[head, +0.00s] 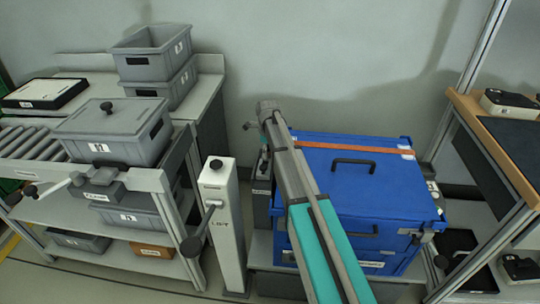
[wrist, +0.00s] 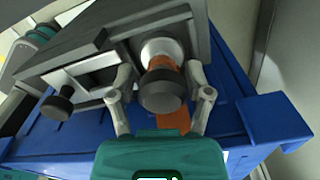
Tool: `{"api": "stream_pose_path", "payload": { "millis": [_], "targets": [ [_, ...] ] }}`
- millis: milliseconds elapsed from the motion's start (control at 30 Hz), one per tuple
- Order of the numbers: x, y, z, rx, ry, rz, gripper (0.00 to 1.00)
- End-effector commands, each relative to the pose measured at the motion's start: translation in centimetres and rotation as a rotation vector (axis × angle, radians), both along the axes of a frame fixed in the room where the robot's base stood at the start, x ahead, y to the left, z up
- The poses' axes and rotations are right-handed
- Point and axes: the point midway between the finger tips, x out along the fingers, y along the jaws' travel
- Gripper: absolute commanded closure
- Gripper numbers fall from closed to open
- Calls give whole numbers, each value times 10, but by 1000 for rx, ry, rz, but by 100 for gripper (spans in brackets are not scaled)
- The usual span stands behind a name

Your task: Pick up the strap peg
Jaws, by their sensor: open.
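A peg with a dark grey round knob (wrist: 163,92), which I take for the strap peg, sits in a pale round seat (wrist: 160,48) on a grey block (wrist: 215,52) in the wrist view. An orange band shows between knob and seat. My gripper (wrist: 160,78) is open, with one finger on each side of the peg; I cannot tell whether they touch it. The orange strap (head: 360,146) lies across the blue crate lid (head: 325,158) in the head view.
A second dark knob (wrist: 58,104) stands on the same block, left of my gripper. A white lift post (head: 222,230) with a lever stands left of the crate. A roller rack with grey bins (head: 112,140) is further left. A wooden-topped bench (head: 500,150) stands at right.

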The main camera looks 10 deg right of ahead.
Motion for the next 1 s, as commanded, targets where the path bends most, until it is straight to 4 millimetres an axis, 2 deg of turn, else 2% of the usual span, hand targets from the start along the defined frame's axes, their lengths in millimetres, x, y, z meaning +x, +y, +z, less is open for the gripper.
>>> {"api": "stream_pose_path", "payload": {
  "millis": [500, 833, 867, 1000],
  "targets": [
    [0, 0, 0, 0, 0, -1, 35],
    [0, -1, 0, 0, 0, -1, 96],
    [0, -1, 0, 0, 0, -1, 100],
    [0, -1, 0, 0, 0, -1, 100]
  ]
}}
